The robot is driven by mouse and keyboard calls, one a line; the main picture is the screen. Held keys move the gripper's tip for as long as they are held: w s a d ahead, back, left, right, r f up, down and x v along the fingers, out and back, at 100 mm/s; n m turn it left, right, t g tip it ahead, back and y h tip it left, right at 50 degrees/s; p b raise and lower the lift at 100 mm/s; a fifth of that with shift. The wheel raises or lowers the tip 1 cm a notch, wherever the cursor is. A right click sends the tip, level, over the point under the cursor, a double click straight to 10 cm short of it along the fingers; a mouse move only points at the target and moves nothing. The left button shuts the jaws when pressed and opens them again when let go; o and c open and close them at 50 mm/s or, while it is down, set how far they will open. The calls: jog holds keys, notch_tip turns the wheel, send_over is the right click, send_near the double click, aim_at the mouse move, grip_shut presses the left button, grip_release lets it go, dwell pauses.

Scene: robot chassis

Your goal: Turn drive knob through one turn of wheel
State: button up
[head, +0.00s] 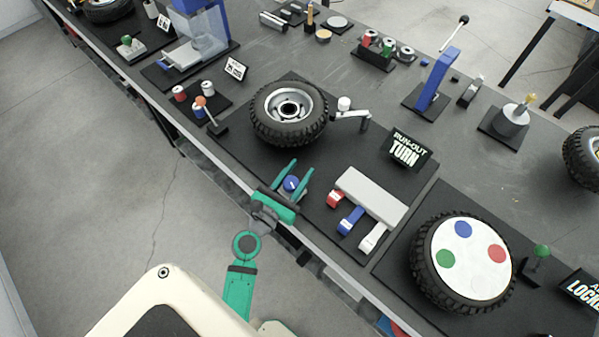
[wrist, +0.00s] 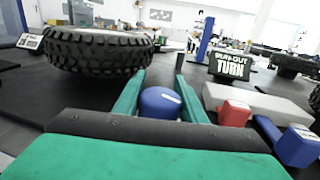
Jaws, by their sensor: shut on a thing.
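The drive knob (head: 291,183) is a blue round knob with a small white mark, low on the black mat in front of the wheel. My green gripper (head: 292,177) is shut on the knob, one finger on each side of it. In the wrist view the blue knob (wrist: 160,103) sits between the two fingers (wrist: 160,100). The wheel (head: 289,110) lies flat behind the knob, with a black tyre and a silver rim. It also shows in the wrist view (wrist: 98,52). The "RUN-OUT TURN" sign (head: 406,150) stands right of the wheel.
A grey block (head: 371,195) with red, blue and white levers sits right of my gripper. A gauge arm (head: 350,116) stands beside the wheel's right side. Another wheel (head: 462,262) with coloured discs lies at the lower right. An orange-topped lever (head: 202,102) stands to the left.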

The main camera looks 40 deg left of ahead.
aim_at(287, 177)
jog(key=shift+s+a+n+g+y, duration=0.15)
jog(key=shift+n+y, duration=0.3)
jog(key=shift+y, duration=0.25)
jog(key=shift+w+a+n+g+y, duration=0.15)
jog(key=shift+n+y, duration=0.3)
jog(key=shift+y, duration=0.25)
jog(key=shift+s+a+n+y, duration=0.15)
jog(key=shift+n+y, duration=0.25)
jog(key=shift+y, duration=0.2)
jog(key=shift+s+a+f+n+g+y, duration=0.15)
jog(key=shift+a+n+g+y, duration=0.1)
jog(key=shift+n+g+y, duration=0.65)
jog(key=shift+s+a+r+n+g+y, duration=0.1)
jog(key=shift+a+n+g+y, duration=0.15)
jog(key=shift+n+y, duration=0.65)
jog(key=shift+s+a+f+n+g+y, duration=0.1)
jog(key=shift+s+a+n+g+y, duration=0.1)
jog(key=shift+n+g+y, duration=0.75)
jog(key=shift+s+a+n+g+y, duration=0.15)
jog(key=shift+n+g+y, duration=0.4)
jog(key=shift+g+y, duration=0.75)
jog(key=shift+s+a+n+g+y, duration=0.15)
jog(key=shift+s+n+g+y, duration=0.1)
jog(key=shift+n+g+y, duration=0.6)
jog(key=shift+s+a+n+g+y, duration=0.1)
jog(key=shift+s+n+g+y, duration=0.1)
jog(key=shift+n+g+y, duration=0.6)
jog(key=o, duration=1)
jog(key=shift+h, duration=0.3)
